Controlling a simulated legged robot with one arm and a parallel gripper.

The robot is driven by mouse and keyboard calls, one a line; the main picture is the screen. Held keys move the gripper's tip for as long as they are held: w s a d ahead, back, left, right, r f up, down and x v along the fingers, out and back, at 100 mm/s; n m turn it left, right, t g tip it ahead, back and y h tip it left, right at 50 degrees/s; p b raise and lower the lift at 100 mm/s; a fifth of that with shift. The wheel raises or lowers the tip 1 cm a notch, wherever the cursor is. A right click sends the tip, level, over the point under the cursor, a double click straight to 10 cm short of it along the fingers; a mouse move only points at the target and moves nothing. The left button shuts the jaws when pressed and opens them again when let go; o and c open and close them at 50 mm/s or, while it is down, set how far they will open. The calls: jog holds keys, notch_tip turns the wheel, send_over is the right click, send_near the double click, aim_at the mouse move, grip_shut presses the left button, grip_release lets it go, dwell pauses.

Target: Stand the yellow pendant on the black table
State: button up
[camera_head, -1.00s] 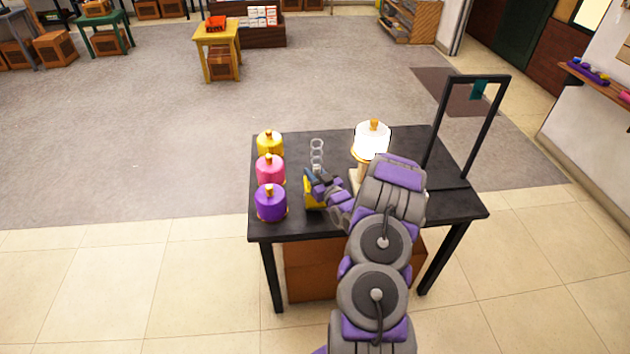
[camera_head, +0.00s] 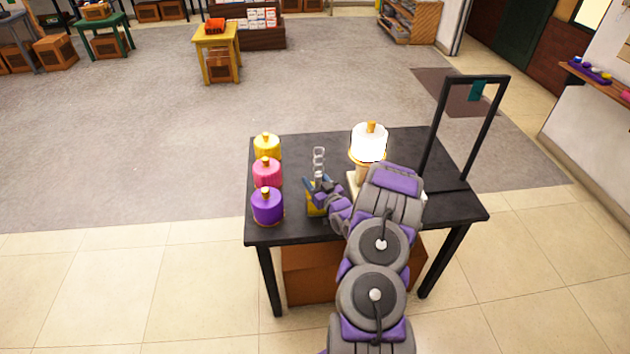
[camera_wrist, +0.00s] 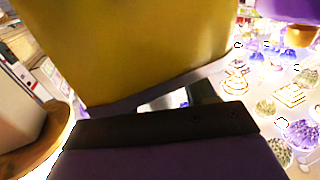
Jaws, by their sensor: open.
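The yellow pendant (camera_head: 312,209), with clear rings (camera_head: 319,160) rising above it, is at the middle of the black table (camera_head: 345,226), partly hidden by my gripper. My gripper (camera_head: 320,187) is open and right at the pendant, its dark jaws over its upper part. In the wrist view the yellow surface (camera_wrist: 150,45) fills the upper middle, just beyond a dark jaw (camera_wrist: 160,125). The pendant's underside is hidden, so I cannot tell whether it touches the tabletop.
Yellow (camera_head: 267,147), pink (camera_head: 267,174) and purple (camera_head: 267,207) drums with knobs stand along the table's left edge. A glowing white drum lamp (camera_head: 368,143) stands right of my gripper. A black frame (camera_head: 439,125) rises at the right.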

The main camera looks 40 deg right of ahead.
jog(key=shift+s+d, duration=0.2)
jog(key=shift+s, duration=0.35)
jog(key=s+a+p, duration=0.2)
jog(key=s, duration=0.7)
jog(key=w+a+r+n+g+y, duration=0.2)
jog(key=w+a+r+n+g, duration=0.15)
jog(key=a+g, duration=0.2)
jog(key=s+a+r+g+h, duration=0.1)
jog(key=s+a+r+g, duration=0.45)
jog(key=a+r, duration=0.2)
jog(key=s+a+r+m+g, duration=0.2)
jog(key=s+a+r+g, duration=0.2)
jog(key=s+a+r, duration=0.55)
jog(key=s+a+r+g, duration=0.1)
jog(key=s+a, duration=0.3)
jog(key=s, duration=0.3)
jog(key=s+a+r+g+y, duration=0.1)
jog(key=s+a, duration=0.3)
jog(key=s, duration=0.4)
jog(key=s+a+r+g, duration=0.2)
jog(key=s+a, duration=0.2)
jog(key=s, duration=0.3)
jog(key=shift+s+a+r+g+y, duration=0.2)
jog(key=shift+s+a+g+y, duration=0.1)
jog(key=shift+y, duration=0.1)
jog(key=shift+w, duration=0.1)
